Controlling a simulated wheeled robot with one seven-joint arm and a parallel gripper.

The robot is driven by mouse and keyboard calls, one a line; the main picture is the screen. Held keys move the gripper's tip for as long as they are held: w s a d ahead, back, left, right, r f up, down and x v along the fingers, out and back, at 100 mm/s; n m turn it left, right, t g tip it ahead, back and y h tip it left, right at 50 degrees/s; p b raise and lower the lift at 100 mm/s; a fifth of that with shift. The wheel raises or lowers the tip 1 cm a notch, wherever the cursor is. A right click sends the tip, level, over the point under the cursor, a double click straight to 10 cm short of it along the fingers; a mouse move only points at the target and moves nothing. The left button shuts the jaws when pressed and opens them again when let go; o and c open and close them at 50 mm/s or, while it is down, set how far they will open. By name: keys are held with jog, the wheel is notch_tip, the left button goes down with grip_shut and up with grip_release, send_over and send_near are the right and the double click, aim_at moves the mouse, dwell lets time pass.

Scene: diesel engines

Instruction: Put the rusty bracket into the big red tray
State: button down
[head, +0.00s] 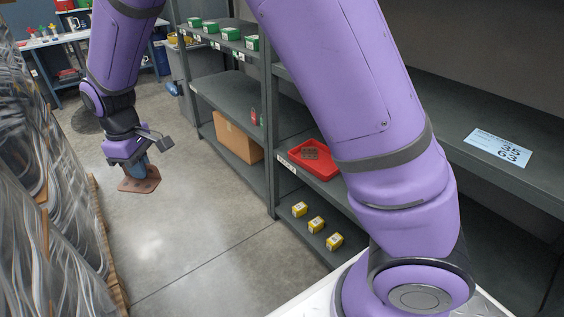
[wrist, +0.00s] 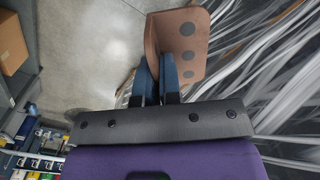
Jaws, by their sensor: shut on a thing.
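The rusty bracket (head: 140,182) is a brown angled plate; in the wrist view the bracket (wrist: 190,35) shows a row of dark holes. My gripper (head: 137,168) is shut on it, and the blue fingers (wrist: 163,72) pinch its edge in the wrist view. The bracket hangs in the air over the aisle floor, left of the shelves. The big red tray (head: 322,183) stands on a middle shelf at the centre right. A small dark brown piece lies in it. My arm hides part of the tray's right side.
Grey shelves (head: 235,97) hold green boxes (head: 231,34), a cardboard box (head: 238,138) and yellow boxes (head: 316,225). Plastic-wrapped goods (head: 40,170) on a pallet stand close at the left. The concrete floor (head: 200,220) between is clear.

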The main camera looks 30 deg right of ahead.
jog(key=w+d+f+m, duration=1)
jog(key=w+d+m, duration=0.1)
jog(key=w+d, duration=0.15)
jog(key=m, duration=2.9)
send_over(326, 170)
notch_tip(326, 170, down, 31)
jog(key=shift+w+a+f, duration=0.1)
jog(key=shift+a, duration=0.05)
jog(key=shift+f, duration=1.65)
jog(key=shift+f, duration=0.1)
